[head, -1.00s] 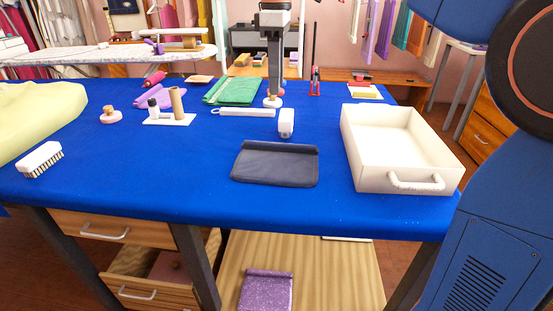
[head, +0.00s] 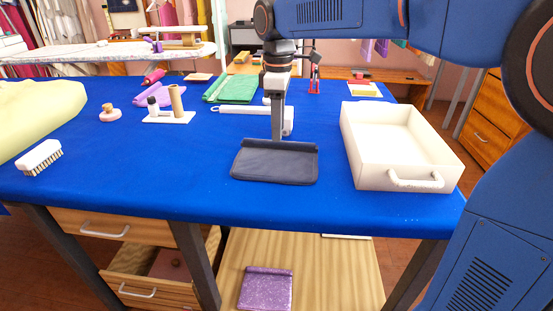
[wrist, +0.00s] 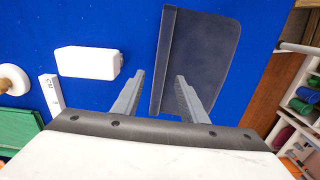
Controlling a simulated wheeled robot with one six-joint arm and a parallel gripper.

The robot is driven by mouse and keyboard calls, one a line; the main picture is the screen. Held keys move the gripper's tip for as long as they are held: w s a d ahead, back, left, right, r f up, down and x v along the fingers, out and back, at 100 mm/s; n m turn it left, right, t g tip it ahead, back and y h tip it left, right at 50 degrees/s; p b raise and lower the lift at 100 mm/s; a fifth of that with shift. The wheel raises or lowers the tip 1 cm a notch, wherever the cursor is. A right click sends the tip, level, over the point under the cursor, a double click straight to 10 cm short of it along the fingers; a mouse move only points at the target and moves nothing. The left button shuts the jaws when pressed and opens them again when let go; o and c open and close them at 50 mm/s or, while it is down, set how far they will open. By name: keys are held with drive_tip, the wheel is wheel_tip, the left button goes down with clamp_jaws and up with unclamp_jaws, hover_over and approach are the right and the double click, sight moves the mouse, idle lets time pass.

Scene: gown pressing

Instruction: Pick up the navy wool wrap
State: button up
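The navy wool wrap (head: 274,165) lies flat on the blue table, a dark folded cloth with a thick rolled edge along its far side. In the wrist view the wrap (wrist: 205,50) fills the upper middle, its rolled edge running between my two fingers. My gripper (head: 278,137) is at the wrap's far edge, pointing down. In the wrist view my gripper (wrist: 160,76) is open and empty, the left finger over bare blue cloth and the right one over the wrap. I cannot tell whether the fingertips touch the table.
A white tray (head: 413,178) with a handle stands right of the wrap. A white block (wrist: 88,62) lies close to my left finger in the wrist view. A white brush (head: 40,156) and a holder (head: 169,119) stand to the left. The blue table (head: 180,185) is bare left of the wrap.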

drive_tip(key=shift+d+f, duration=0.1)
drive_tip(key=shift+f, duration=1.6)
clamp_jaws()
drive_tip(key=shift+r, duration=0.1)
wheel_tip(320, 180, up, 10)
drive_tip(key=c, duration=0.6)
unclamp_jaws()
drive_tip(key=shift+c, duration=0.2)
clamp_jaws()
